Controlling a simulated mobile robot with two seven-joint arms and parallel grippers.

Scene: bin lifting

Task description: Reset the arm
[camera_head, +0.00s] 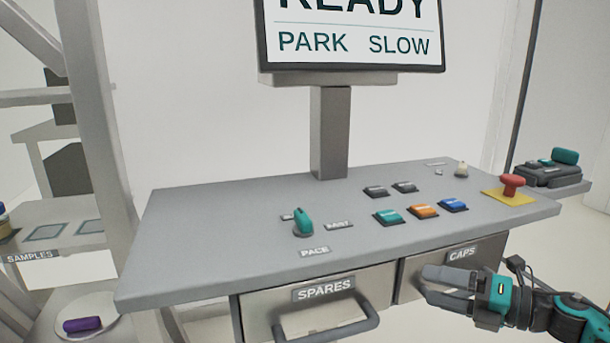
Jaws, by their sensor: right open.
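My right gripper (440,285) reaches in from the lower right and is open, in front of the CAPS drawer (408,270). I cannot tell whether it touches the drawer. Its teal and grey arm runs to the right edge. My left gripper is not in view. The grey console (230,235) holds a teal PACE knob (303,222) and a row of teal (389,217), orange (424,211) and blue (453,205) buttons. A red mushroom button (512,184) sits on a yellow plate. The screen (350,30) above reads READY, PARK and SLOW.
The SPARES drawer (262,312) has a protruding handle (340,326). A SAMPLES shelf (65,241) stands at the left, with a purple object (82,324) on a round plate below it. A dark device with a teal part (564,156) sits at the right. The console's left top is clear.

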